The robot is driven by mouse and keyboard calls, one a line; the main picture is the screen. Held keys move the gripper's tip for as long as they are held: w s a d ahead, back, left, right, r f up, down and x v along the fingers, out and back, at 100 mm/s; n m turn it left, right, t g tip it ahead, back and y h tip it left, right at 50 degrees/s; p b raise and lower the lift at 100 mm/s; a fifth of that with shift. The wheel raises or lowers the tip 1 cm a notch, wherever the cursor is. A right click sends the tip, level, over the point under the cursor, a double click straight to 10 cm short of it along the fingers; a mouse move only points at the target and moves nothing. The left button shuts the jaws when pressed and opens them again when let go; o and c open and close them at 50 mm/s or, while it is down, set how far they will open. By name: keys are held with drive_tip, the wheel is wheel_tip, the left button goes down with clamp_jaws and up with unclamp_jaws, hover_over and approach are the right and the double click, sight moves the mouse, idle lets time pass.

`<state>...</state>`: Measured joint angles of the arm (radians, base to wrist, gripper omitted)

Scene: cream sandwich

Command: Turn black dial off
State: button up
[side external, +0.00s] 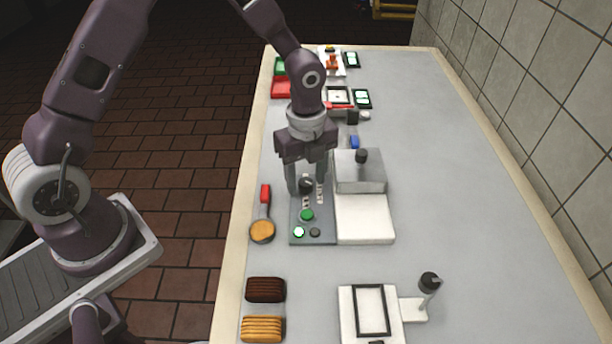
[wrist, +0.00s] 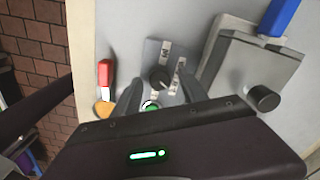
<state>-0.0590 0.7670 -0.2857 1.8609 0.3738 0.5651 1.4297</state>
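The black dial (side external: 306,184) sits on the grey control panel (side external: 296,210), and it also shows in the wrist view (wrist: 159,80) with a light pointer mark and white labels around it. My gripper (side external: 306,191) points down over the panel. Its two fingers are apart, one on each side of the dial; in the wrist view my gripper (wrist: 159,77) shows the dial between the fingertips. I cannot tell whether the fingers touch it. A green button (side external: 307,214), a lit green light (side external: 299,232) and a dark round button (side external: 315,232) are lower on the panel.
A white press with a grey lid (side external: 361,176) and black knob stands right of the panel. A red-handled scoop (side external: 262,228) lies left. Dark cookies (side external: 265,289) and light cookies (side external: 262,328) are at the front left. The table's right side is clear.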

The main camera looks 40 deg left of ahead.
clamp_jaws()
drive_tip(key=shift+n, duration=0.4)
drive_tip(key=n, duration=0.8)
drive_tip(key=shift+w+n, duration=0.1)
drive_tip(key=shift+n, duration=0.2)
drive_tip(key=n, duration=1)
drive_tip(key=shift+n, duration=2.2)
drive_tip(key=shift+a, duration=0.1)
